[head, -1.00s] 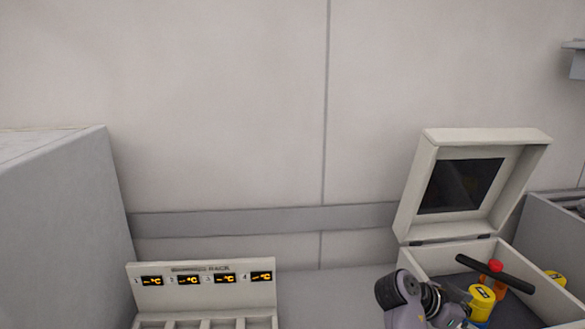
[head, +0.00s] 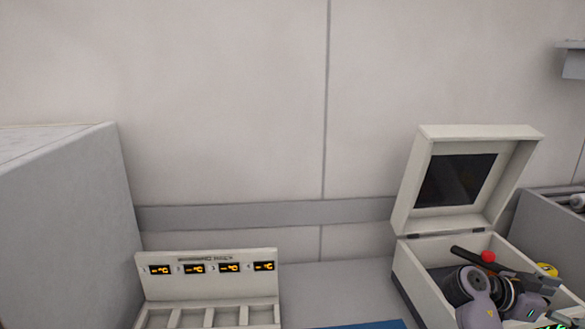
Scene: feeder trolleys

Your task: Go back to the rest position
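No rest position marker is in view. Part of my arm, a grey and black wrist, shows at the lower right in front of the open white box (head: 408,283). I take it to be my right arm. Its gripper (head: 540,303) is partly in view near the bottom right, and its fingertips cannot be made out. Whether it is open or holds anything cannot be told. My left gripper is not in view.
The box's lid (head: 412,180) stands open. A red knob (head: 488,256), a black bar (head: 470,257) and a yellow cap (head: 546,269) show at the box. A white rack (head: 208,285) with lit displays stands left of centre. A grey cabinet (head: 65,220) stands far left. A blue surface (head: 360,325) shows at the bottom.

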